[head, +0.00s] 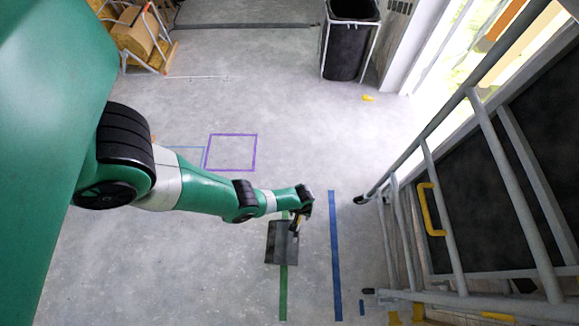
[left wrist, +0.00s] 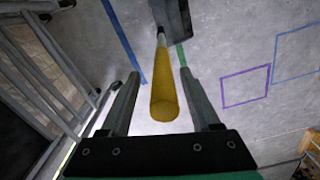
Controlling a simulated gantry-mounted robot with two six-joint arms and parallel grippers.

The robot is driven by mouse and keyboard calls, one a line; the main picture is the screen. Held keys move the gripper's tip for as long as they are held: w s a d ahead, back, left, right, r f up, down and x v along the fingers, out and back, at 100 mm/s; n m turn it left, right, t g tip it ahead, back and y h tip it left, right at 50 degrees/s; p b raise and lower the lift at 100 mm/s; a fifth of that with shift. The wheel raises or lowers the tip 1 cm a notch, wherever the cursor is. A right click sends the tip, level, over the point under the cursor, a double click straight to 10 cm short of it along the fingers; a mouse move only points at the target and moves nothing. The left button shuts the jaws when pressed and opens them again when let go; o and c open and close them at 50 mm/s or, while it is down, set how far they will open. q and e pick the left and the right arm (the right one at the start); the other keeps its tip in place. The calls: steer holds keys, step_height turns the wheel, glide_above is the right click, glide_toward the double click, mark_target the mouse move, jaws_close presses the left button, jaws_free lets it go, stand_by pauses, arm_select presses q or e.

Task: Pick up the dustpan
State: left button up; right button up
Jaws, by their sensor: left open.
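The dustpan (head: 281,243) has a dark grey pan lying on the floor over a green tape strip in the head view. Its yellow handle (left wrist: 164,100) points up toward the camera in the left wrist view, with part of the dark pan (left wrist: 178,18) at the top edge. My left gripper (head: 299,219) is just above the pan in the head view. In the left wrist view my left gripper (left wrist: 158,75) is open, with the handle between its two fingers and a visible gap on each side. My right gripper is not in view.
A metal rack (head: 450,230) with dark panels stands at the right. A black bin (head: 347,50) stands at the back. Blue tape (head: 336,255) and a purple tape square (head: 231,152) mark the floor. A small yellow object (head: 368,98) lies near the bin. The floor around the dustpan is clear.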

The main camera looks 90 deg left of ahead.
arm_select(q)
step_height(320, 180, down, 4)
steer(key=b, duration=0.3)
steer(key=shift+s+a+f, duration=0.1)
steer(key=shift+s+f, duration=0.05)
steer(key=shift+f, duration=0.1)
jaws_close()
stand_by(1.0)
